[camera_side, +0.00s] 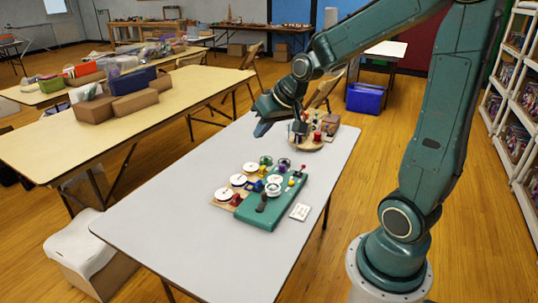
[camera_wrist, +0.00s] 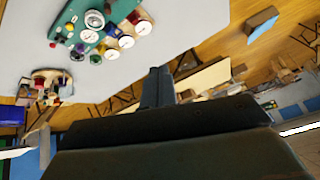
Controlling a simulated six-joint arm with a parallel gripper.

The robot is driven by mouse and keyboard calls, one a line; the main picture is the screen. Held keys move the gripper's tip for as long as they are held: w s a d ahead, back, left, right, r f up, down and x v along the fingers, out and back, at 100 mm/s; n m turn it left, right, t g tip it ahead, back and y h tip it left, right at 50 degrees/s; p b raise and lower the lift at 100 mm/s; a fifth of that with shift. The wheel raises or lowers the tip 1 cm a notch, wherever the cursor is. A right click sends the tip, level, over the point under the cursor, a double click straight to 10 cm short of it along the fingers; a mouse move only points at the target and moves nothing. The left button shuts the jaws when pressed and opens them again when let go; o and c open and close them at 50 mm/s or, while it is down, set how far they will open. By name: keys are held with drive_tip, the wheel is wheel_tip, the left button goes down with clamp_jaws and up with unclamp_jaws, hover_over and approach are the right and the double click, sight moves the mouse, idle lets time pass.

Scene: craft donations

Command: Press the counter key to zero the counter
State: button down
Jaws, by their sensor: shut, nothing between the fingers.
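A teal board (camera_side: 256,215) lies on the grey table (camera_side: 170,225) beside a wooden board (camera_side: 222,205). Several white round dials (camera_side: 238,180) and small coloured knobs, among them a red one (camera_side: 236,200), sit across the two. A dark bar (camera_side: 261,204) lies on the teal board near its front. The counter key is too small to single out. My gripper (camera_side: 262,128) is in the air behind and above the boards, its fingers shut and empty.
A round wooden board (camera_side: 306,144) with small parts stands at the table's far end, close to my gripper; it also shows in the wrist view (camera_wrist: 45,78). A white card (camera_side: 300,212) lies right of the teal board. The table's near part is bare.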

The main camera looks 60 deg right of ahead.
drive_tip(key=w+d+f+m, duration=0.2)
drive_tip(key=w+d+f, duration=0.15)
drive_tip(key=d, duration=0.25)
drive_tip(key=m+t+h, duration=0.2)
drive_tip(key=m+h, duration=0.1)
drive_tip(key=m, duration=0.4)
hover_over(291, 183)
wheel_tip(291, 183, down, 18)
drive_tip(key=shift+s, duration=0.4)
drive_tip(key=shift+d+f, duration=0.1)
drive_tip(key=shift+f, duration=4.3)
drive_tip(key=shift+f, duration=0.9)
drive_tip(key=shift+r, duration=0.9)
